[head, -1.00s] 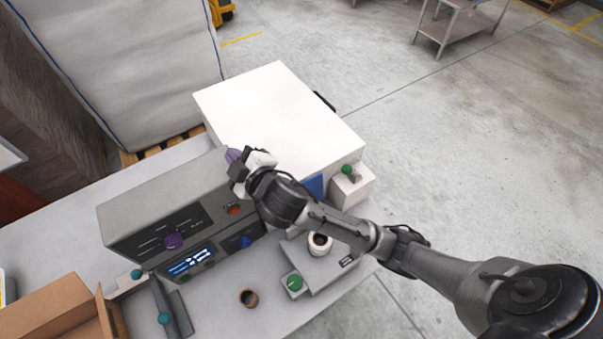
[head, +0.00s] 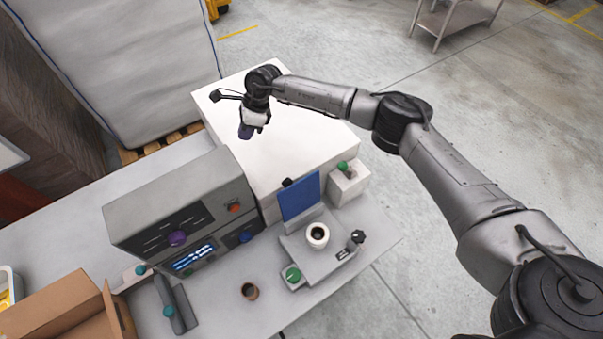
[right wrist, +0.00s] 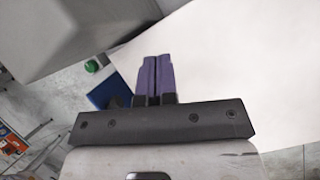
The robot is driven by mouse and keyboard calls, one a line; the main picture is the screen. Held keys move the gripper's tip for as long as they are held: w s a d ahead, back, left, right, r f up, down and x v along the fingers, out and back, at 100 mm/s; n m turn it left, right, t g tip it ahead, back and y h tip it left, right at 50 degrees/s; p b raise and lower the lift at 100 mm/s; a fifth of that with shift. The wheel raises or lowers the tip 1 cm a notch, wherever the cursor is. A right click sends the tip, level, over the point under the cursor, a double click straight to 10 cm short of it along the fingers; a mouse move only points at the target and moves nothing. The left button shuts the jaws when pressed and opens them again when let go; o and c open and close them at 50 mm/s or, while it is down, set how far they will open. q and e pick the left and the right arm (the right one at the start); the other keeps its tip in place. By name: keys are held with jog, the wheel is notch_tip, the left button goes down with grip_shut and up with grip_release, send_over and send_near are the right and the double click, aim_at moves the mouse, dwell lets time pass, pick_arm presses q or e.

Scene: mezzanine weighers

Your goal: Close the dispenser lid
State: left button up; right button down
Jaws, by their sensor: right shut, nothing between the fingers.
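A blue panel (head: 299,197), which looks like the dispenser lid, stands raised at the back of a low grey unit (head: 318,262). A small black knob (head: 287,182) is at its top edge. A white ring-shaped cup (head: 317,235) sits on the unit in front of the panel. My right gripper (head: 246,131) is above the white box, behind and left of the panel, and apart from it. Its purple fingers are shut and empty; they also show in the right wrist view (right wrist: 155,76), where part of the blue panel (right wrist: 108,91) appears beyond them. My left gripper is not in view.
A large white box (head: 300,140) stands behind the panel. A grey control box (head: 150,200) with knobs and a display is at left.

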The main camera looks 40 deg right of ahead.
aim_at(298, 194)
jog(key=s+d+f+n+g+h, duration=0.1)
jog(key=s+d+n+g+h, duration=0.3)
jog(key=s+d+g, duration=0.4)
jog(key=shift+t, duration=0.8)
jog(key=p+x, duration=0.1)
jog(key=x, duration=0.2)
jog(key=p+x, duration=0.1)
jog(key=x, duration=0.2)
jog(key=a+p+x, duration=0.1)
jog(key=p+x, duration=0.1)
jog(key=x, duration=0.1)
jog(key=shift+s+r, duration=0.15)
jog(key=shift+s, duration=0.25)
jog(key=shift+s+a+h+p, duration=0.1)
jog(key=shift+s+h+p, duration=0.2)
jog(key=shift+s+p, duration=0.55)
jog(key=shift+s+a+p, duration=0.1)
jog(key=shift+s+p, duration=0.5)
jog(key=shift+s, duration=0.55)
